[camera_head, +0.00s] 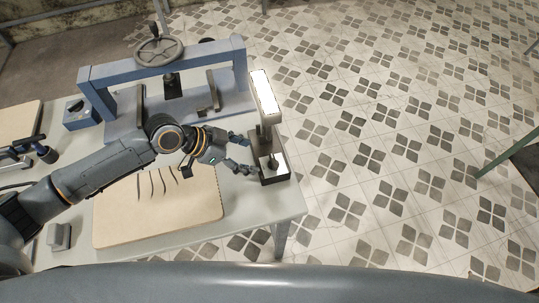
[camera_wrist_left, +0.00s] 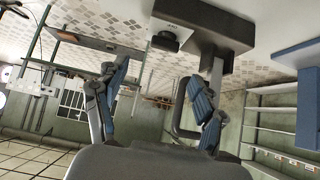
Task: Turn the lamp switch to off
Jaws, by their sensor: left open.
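The lamp (camera_head: 263,97) stands upright at the right edge of the table, with a bright white head on a dark post. Its dark base (camera_head: 275,178) has a bright white patch on top. In the left wrist view the lamp's base (camera_wrist_left: 228,30) is at the top, with a dark knob-like switch (camera_wrist_left: 165,41) on a pale plate. Which way the switch is set cannot be told. My left gripper (camera_head: 243,153) is open and empty, just left of the lamp base. Its two fingers (camera_wrist_left: 158,92) are spread in the wrist view, below the switch, apparently not touching it.
A blue press frame (camera_head: 165,62) with a handwheel stands behind my left arm. A beige board (camera_head: 120,222) with dark curved strips lies on the table (camera_head: 285,207) under the arm. A blue box (camera_head: 80,113) sits at the left.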

